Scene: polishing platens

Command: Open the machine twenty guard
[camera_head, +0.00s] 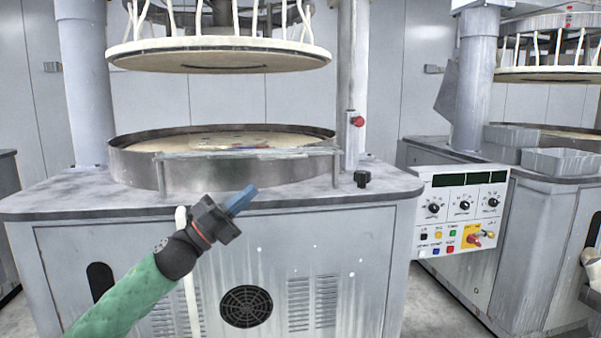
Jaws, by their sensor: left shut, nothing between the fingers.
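A grey polishing machine (60,225) fills the middle and left. A round platen (225,140) sits on its top inside a raised metal rim (130,163). A thin, partly see-through guard-like panel (250,154) runs along the rim's front; I cannot tell how it is hinged. No number twenty is readable on the machine. My left gripper (243,198), on a green-sleeved arm, is shut and empty. It appears in front of the machine's top front edge, below the panel and apart from it.
A round upper plate (220,55) hangs above the platen. A post with a red knob (357,121) and a black knob (362,179) stand at the right. A control panel (461,212) is beside the machine. A second machine with grey bins (565,162) stands further right.

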